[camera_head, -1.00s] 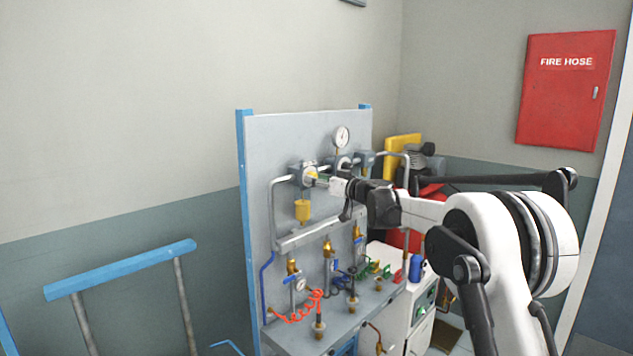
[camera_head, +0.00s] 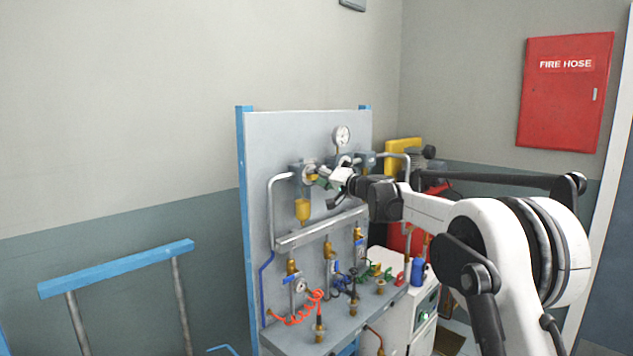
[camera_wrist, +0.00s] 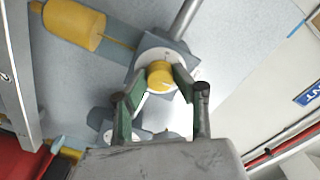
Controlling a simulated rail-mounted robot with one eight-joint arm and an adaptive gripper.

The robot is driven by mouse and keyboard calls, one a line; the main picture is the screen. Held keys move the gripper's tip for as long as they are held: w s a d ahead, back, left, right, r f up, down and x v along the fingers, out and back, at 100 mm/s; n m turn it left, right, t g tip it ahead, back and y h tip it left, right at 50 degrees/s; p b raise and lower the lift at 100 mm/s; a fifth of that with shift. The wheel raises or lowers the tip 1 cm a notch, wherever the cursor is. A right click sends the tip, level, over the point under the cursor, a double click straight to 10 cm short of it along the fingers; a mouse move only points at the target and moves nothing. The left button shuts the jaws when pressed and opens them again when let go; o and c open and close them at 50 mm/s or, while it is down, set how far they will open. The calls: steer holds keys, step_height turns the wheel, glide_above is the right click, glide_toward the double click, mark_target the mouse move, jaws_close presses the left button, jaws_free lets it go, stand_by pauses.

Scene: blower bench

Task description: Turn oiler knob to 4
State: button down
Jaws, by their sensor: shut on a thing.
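The oiler knob is a yellow round knob (camera_wrist: 160,76) on a pale ring (camera_wrist: 146,57) in the wrist view. My gripper (camera_wrist: 162,80) is shut on it, with one green-lined finger on each side. In the head view my gripper (camera_head: 322,181) reaches the front of the grey oiler body (camera_head: 301,171), and the knob is mostly hidden behind the fingers. The oiler's yellow bowl (camera_head: 303,211) hangs below and shows at upper left in the wrist view (camera_wrist: 74,24). I cannot read any number on the dial.
The grey panel (camera_head: 290,137) carries a pressure gauge (camera_head: 342,136), pipes and several brass fittings. A red coiled hose (camera_head: 298,313) lies on the bench below. A white cabinet stands at right (camera_head: 423,318), and a blue rail (camera_head: 118,268) at left.

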steer(key=m+b, duration=0.1)
steer(key=m, duration=0.5)
steer(key=m+b, duration=0.1)
steer(key=m, duration=0.5)
steer(key=shift+m, duration=0.4)
stand_by(0.3)
steer(key=c, duration=1.4)
jaws_free()
steer(key=shift+r, duration=0.1)
steer(key=v, duration=1.2)
